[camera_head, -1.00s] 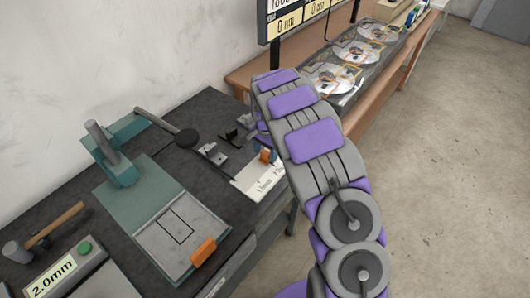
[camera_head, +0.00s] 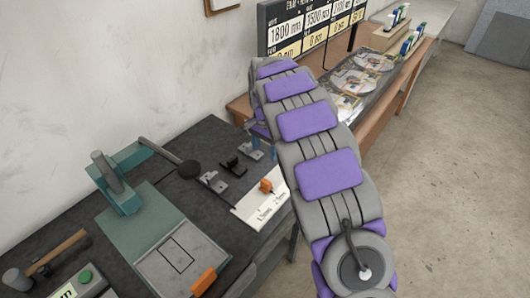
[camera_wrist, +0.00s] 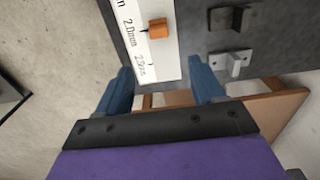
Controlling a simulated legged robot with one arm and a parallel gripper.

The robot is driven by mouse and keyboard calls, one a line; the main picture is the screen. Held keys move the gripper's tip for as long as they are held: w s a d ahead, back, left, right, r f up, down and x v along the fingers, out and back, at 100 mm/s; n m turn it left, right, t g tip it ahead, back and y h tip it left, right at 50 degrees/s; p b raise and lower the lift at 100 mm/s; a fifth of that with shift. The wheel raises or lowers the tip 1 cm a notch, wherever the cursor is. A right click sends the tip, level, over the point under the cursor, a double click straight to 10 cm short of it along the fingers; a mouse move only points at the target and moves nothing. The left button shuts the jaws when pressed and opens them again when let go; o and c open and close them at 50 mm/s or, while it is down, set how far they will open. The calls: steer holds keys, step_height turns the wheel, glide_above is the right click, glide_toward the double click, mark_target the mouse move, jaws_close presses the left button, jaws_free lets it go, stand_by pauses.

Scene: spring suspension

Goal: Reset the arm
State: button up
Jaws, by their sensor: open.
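My arm, with purple pads, reaches over the right edge of the dark workbench (camera_head: 215,150) in the head view. My gripper (camera_wrist: 165,80) shows in the wrist view with its two blue fingers wide apart and nothing between them. In the head view the gripper (camera_head: 264,148) is partly hidden by my arm. Beyond the fingers lies a white scale card (camera_wrist: 146,45) with an orange slider (camera_wrist: 158,28) on it. The card (camera_head: 262,208) lies on the bench's right side in the head view, and the fingers look apart from it.
A green press (camera_head: 120,180) with a lever, a hammer (camera_head: 45,260) and an orange block (camera_head: 204,280) are on the bench. Dark and grey brackets (camera_wrist: 232,62) sit near the card. A wooden table (camera_head: 400,75) with disc packs and a sign board (camera_head: 310,28) stand behind. Floor at right is clear.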

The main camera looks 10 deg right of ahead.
stand_by(0.4)
steer(key=s+d+r+n, duration=0.2)
steer(key=s+r, duration=0.3)
steer(key=s, duration=0.4)
steer(key=s+d+r+n, duration=0.1)
steer(key=s+r, duration=0.3)
steer(key=s, duration=0.5)
steer(key=s+a+f+n+g, duration=0.1)
steer(key=s+n, duration=0.5)
steer(key=s, duration=2.1)
steer(key=shift+a+f+n+g, duration=0.15)
steer(key=shift+f+n+g, duration=0.15)
steer(key=shift+n+g, duration=0.1)
steer(key=shift+c, duration=0.2)
